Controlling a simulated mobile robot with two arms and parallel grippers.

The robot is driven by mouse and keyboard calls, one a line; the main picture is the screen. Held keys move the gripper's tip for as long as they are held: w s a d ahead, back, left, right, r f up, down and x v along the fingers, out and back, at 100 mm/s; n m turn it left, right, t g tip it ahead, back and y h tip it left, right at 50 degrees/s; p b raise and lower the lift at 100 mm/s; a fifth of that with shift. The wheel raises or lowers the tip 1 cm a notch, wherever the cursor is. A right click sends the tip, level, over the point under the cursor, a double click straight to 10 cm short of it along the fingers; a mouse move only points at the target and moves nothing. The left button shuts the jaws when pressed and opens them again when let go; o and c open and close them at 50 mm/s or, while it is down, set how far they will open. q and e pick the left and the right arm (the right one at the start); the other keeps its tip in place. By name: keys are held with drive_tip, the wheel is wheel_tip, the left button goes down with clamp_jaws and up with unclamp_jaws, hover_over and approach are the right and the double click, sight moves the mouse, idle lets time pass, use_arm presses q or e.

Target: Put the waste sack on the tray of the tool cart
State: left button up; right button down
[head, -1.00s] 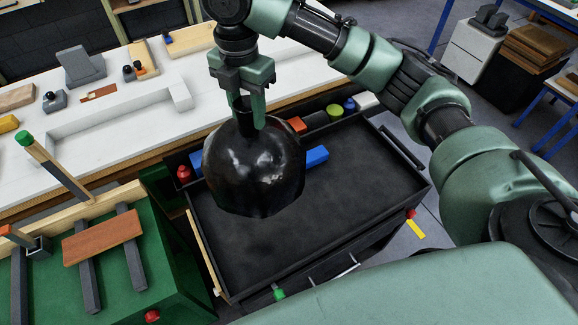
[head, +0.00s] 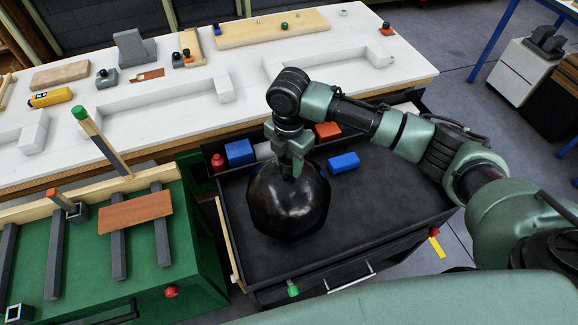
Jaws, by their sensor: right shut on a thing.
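The waste sack (head: 288,208) is a shiny black, rounded bag in the head view. It is at the left part of the black tray (head: 395,205) of the tool cart, and appears to rest on it or hang just above; I cannot tell which. My right gripper (head: 290,172) is above the sack, pointing down, shut on its neck. The sack's neck is mostly hidden by the gripper. My left gripper is not in view.
A blue block (head: 343,162) lies on the tray behind the sack. A red bottle (head: 218,162), a blue box (head: 239,152) and an orange block (head: 327,130) stand along the back. A green bench (head: 180,245) adjoins at left. The tray's right side is clear.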

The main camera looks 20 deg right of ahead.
drive_tip(key=shift+f, duration=1.35)
drive_tip(key=c, duration=0.9)
unclamp_jaws()
wheel_tip(320, 180, up, 11)
drive_tip(key=b, duration=0.2)
drive_tip(key=shift+b, duration=0.4)
drive_tip(key=shift+r, duration=0.55)
drive_tip(key=shift+s, duration=0.1)
